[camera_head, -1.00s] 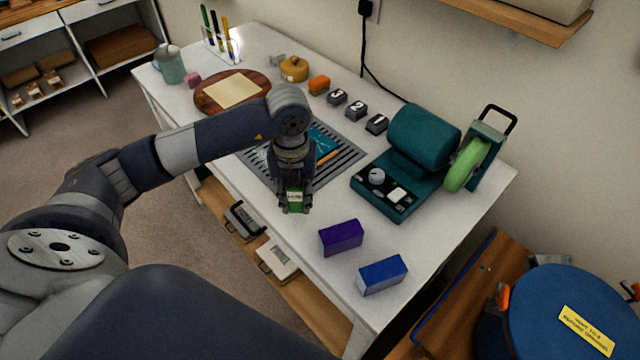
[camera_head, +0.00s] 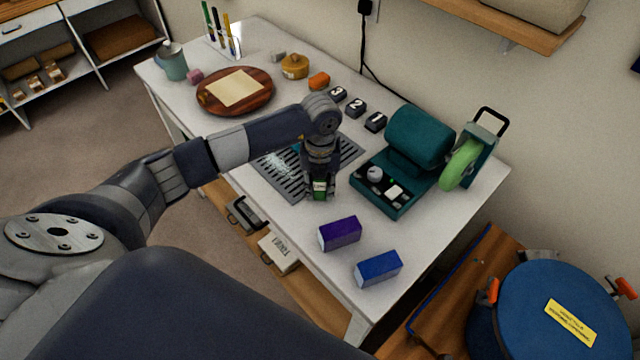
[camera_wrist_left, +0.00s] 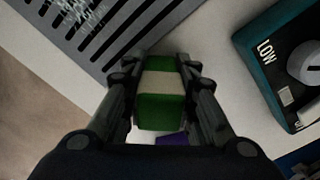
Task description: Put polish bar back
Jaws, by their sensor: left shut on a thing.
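My left gripper (camera_head: 320,190) is shut on a green bar with a pale band (camera_wrist_left: 160,88), the polish bar, above the white table near the grey slotted mat. In the left wrist view the bar lies between the two fingers. In the head view most of it is hidden by the fingers. A purple bar (camera_head: 340,233) and a blue bar (camera_head: 379,268) rest on the table in front of the gripper, toward the near right. My right gripper is not in view.
The teal buffing machine (camera_head: 421,145) with its green wheel (camera_head: 461,164) stands right of the gripper. The slotted mat (camera_head: 283,172) lies to the left. Numbered dark blocks (camera_head: 375,122) and a round wooden board (camera_head: 264,97) are farther back. The table front (camera_head: 283,230) has free room.

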